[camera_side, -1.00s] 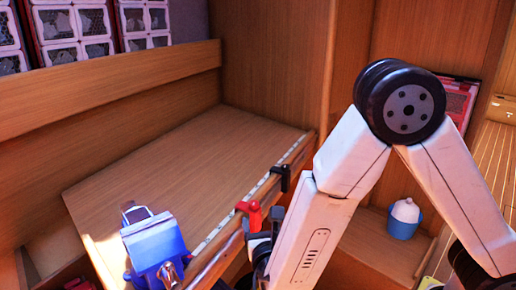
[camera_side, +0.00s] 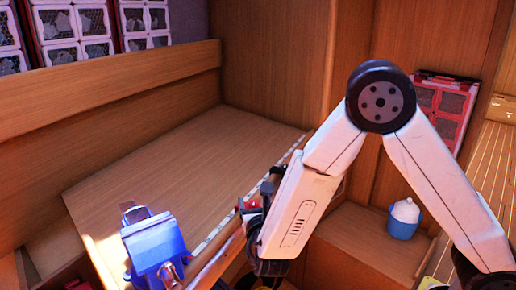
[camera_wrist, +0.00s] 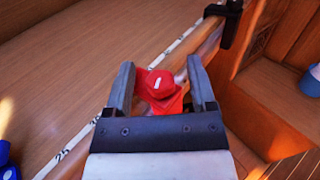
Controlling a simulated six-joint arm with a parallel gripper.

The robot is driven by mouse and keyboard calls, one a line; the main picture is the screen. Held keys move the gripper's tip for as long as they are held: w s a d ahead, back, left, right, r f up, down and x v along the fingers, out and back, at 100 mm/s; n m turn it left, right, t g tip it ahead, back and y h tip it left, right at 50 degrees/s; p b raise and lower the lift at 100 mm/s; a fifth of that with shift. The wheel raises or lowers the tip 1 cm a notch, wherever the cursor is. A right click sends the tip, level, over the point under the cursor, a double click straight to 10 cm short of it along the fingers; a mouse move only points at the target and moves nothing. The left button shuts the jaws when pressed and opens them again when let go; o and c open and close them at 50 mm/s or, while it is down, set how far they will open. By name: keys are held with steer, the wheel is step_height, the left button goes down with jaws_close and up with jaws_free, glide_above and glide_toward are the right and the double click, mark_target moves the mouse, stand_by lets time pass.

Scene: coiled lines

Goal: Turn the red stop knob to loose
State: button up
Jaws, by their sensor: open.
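The red stop knob (camera_wrist: 160,80) has a short white mark on its top, and a red body below it on the wooden rail. In the wrist view it sits between the two fingers of my gripper (camera_wrist: 162,85), which is open, with one finger on each side. I see a gap on the right; whether the left finger touches cannot be told. In the side view only a little of the red knob (camera_side: 252,204) shows, as my gripper and forearm hide most of it.
A ruled white scale strip (camera_wrist: 95,125) runs along the board's edge beside the rail. A black clamp (camera_wrist: 230,22) sits farther along the rail. A blue vise-like tool (camera_side: 155,248) stands at the near left. The wooden board (camera_side: 190,175) is bare.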

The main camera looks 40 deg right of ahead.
steer(key=shift+w, duration=0.1)
steer(key=shift+c, duration=0.2)
jaws_close()
steer(key=shift+d+n+t+y, duration=0.1)
steer(key=shift+n+t+y, duration=0.3)
steer(key=shift+n+y, duration=0.15)
steer(key=shift+n+t+y, duration=0.6)
steer(key=shift+n+y, duration=0.25)
steer(key=shift+y, duration=0.5)
steer(key=shift+n+t+y, duration=0.4)
steer(key=shift+n+y, duration=0.9)
steer(key=shift+y, duration=0.7)
steer(key=shift+n+y, duration=0.3)
steer(key=shift+y, duration=0.2)
steer(key=shift+o, duration=0.2)
jaws_free()
